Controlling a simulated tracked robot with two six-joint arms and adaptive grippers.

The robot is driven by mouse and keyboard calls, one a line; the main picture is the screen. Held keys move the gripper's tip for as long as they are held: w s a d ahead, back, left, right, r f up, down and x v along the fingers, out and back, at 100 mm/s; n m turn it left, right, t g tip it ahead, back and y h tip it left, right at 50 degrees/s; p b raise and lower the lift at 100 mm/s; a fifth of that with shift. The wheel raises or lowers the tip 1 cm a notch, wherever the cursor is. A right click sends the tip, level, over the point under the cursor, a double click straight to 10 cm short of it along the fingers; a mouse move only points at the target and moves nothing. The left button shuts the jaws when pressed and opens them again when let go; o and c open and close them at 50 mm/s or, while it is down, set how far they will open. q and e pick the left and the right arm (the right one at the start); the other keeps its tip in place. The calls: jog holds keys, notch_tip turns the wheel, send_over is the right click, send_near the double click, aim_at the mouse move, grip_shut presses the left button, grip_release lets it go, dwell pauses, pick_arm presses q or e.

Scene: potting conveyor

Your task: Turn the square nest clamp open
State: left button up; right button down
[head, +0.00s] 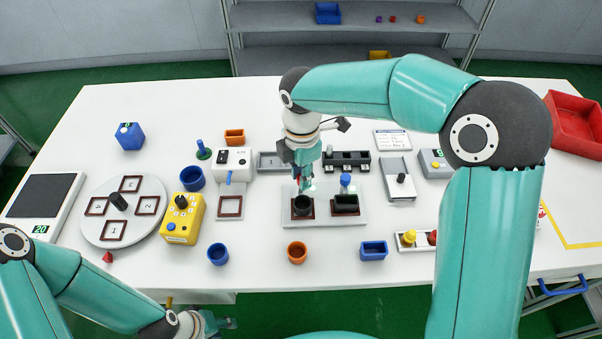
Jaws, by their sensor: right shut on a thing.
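A pale base plate (324,220) in the middle of the table bears two dark red-framed nests. The left nest holds a black round pot (302,206). The right, square nest holds a black square-looking pot (345,204). A blue-topped upright knob (346,181) stands just behind the square pot. My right gripper (304,184) points down behind and above the round pot, left of the blue knob and apart from it. It is shut on a small reddish thing, mostly hidden by the fingers. My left gripper (222,324) is low in front of the table edge; its fingers are unclear.
A yellow control box (184,219), a turntable (122,236) and a white box (232,162) stand left. Blue (218,254) and orange (297,253) cups and a blue square pot (373,250) stand in front. My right forearm spans above the back of the table.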

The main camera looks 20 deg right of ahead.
jog(key=m, duration=0.4)
jog(key=shift+w, duration=0.1)
jog(key=m, duration=0.4)
jog(key=m+b, duration=0.1)
jog(key=m, duration=0.3)
jog(key=shift+r, duration=0.1)
jog(key=shift+w+d+m, duration=0.1)
jog(key=shift+m, duration=1.8)
jog(key=c, duration=1)
grip_release()
notch_tip(320, 180, up, 12)
jog(key=shift+f, duration=0.1)
